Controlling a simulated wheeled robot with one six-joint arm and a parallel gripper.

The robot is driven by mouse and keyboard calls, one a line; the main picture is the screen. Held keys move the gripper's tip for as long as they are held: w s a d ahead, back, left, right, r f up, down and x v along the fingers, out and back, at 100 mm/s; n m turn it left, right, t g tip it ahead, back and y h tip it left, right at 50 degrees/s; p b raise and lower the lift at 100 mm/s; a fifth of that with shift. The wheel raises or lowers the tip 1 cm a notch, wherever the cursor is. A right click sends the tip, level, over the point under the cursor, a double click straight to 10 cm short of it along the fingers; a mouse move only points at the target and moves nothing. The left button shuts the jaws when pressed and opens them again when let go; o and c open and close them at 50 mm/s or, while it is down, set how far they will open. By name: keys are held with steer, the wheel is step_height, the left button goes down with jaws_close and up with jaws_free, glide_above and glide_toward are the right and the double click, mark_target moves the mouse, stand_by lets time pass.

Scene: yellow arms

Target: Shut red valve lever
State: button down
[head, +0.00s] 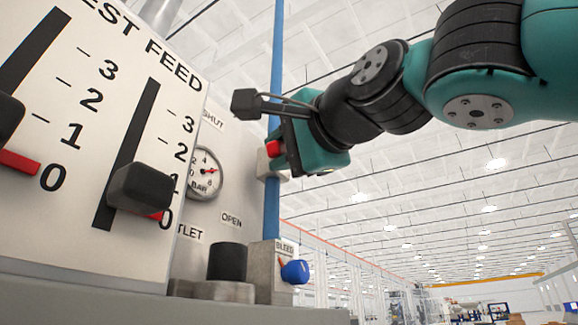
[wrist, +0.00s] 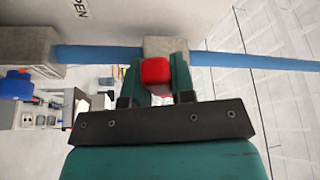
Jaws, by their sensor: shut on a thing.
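The red valve lever (head: 273,148) sits at a pale block-shaped valve body (head: 264,166) on a vertical blue pipe. In the wrist view the red lever end (wrist: 155,71) is between the two teal fingers, in front of the valve body (wrist: 165,45). My gripper (head: 284,150) is at the pipe from the right and is shut on the lever. Most of the lever is hidden by the fingers, so its exact angle cannot be told. On the panel behind, a SHUT label (head: 213,121) is above and an OPEN label (head: 231,219) is below.
The blue pipe (head: 278,60) runs past my gripper. A blue knob (head: 295,271) marked BLEED is below. A pressure gauge (head: 205,173) and a panel with black sliders (head: 140,187) stand left. A black cylinder (head: 227,262) is low down. Space to the right is open hall.

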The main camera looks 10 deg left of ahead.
steer(key=shift+s+r+m+g+h+p, duration=0.15)
steer(key=shift+r+m+h+p, duration=0.35)
steer(key=shift+m, duration=0.6)
steer(key=shift+r+m+g+h+p, duration=0.15)
steer(key=shift+r+m+h+p, duration=0.15)
steer(key=shift+r+m+p, duration=0.55)
steer(key=shift+f+m, duration=0.35)
steer(key=c, duration=1)
jaws_free()
steer(key=shift+o, duration=0.2)
